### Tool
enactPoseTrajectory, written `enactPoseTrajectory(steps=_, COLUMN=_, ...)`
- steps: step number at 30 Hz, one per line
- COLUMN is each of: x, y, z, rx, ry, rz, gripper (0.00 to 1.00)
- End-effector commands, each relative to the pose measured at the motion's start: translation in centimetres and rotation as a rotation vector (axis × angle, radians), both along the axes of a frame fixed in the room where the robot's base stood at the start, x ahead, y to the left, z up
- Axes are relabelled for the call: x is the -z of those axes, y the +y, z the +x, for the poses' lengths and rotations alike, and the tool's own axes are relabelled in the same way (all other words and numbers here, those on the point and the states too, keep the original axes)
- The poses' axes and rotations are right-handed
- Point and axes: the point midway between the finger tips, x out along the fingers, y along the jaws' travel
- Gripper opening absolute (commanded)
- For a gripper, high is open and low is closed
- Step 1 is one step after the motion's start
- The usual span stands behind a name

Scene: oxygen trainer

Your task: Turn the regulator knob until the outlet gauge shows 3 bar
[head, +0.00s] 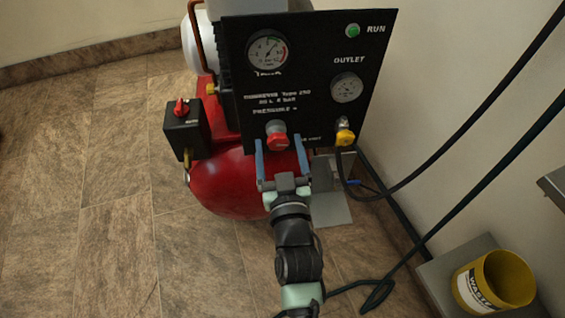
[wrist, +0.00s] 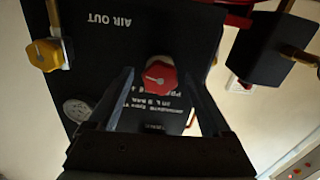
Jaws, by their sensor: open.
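The red regulator knob (head: 277,138) is low on the black panel (head: 320,60) in the head view. It also shows in the wrist view (wrist: 159,75), between and beyond the finger tips, with a light pointer mark on its face. My gripper (head: 280,146) is open, its two blue fingers on either side of the knob's line; I cannot tell whether they touch it. The outlet gauge (head: 346,88) is at the panel's right under the OUTLET label; its needle is too small to read. In the wrist view the gauge (wrist: 77,110) is partly hidden by my gripper.
A yellow valve (head: 344,136) with a black hose is right of the knob. A red switch on a black box (head: 182,125) stands left. The tank gauge (head: 267,52) and green RUN lamp (head: 352,30) are above. A red tank (head: 228,180) is below; a yellow waste bin (head: 495,282) is lower right.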

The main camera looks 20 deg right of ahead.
Motion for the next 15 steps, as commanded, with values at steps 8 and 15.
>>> enactPoseTrajectory(steps=8, x=-0.2, y=1.1, z=-3.9, rx=-0.001, ry=0.005, rz=-0.001, gripper=0.83)
enactPoseTrajectory(steps=15, x=-0.2, y=2.4, z=-8.3, rx=-0.002, ry=0.004, rz=0.001, gripper=0.83)
